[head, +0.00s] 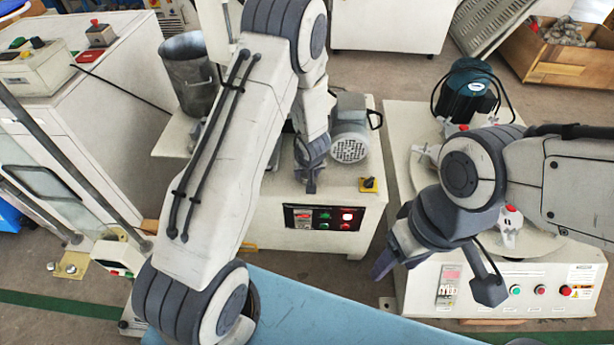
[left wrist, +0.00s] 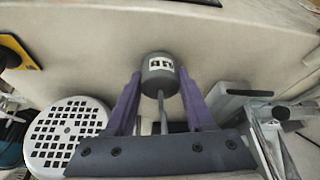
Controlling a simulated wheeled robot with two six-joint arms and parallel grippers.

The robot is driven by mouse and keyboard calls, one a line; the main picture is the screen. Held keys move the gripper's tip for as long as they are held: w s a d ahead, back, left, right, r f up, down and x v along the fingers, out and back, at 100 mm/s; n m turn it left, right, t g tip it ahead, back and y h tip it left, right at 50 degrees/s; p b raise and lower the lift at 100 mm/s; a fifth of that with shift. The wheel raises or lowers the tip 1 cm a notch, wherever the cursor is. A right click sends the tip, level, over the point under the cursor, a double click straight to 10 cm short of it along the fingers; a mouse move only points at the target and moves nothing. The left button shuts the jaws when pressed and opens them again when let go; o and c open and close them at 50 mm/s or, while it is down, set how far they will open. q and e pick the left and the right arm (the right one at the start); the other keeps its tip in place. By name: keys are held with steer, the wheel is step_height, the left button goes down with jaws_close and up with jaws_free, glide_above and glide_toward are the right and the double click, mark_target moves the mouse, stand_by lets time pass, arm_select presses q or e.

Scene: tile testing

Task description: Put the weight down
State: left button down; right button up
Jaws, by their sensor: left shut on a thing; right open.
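The weight (left wrist: 158,75) is a small dark grey cylinder with a white label bearing black marks and a thin stem. In the left wrist view it sits between the purple fingers of my left gripper (left wrist: 160,92), which is shut on it. In the head view my left gripper (head: 311,178) points down in front of the motor on the middle machine, and the weight cannot be made out there. My right gripper (head: 384,262) is open and empty, in front of the right machine's left edge.
The middle machine (head: 345,205) has a motor with a white vented cover (head: 350,148) and a front button panel (head: 323,218). A metal bucket (head: 188,75) stands at its left. The right machine (head: 520,285) carries a round disc and a green motor (head: 468,90). A blue surface (head: 330,310) lies in front.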

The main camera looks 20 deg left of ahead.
arm_select(q)
steer(key=shift+r, duration=0.15)
steer(key=shift+c, duration=1.3)
jaws_free()
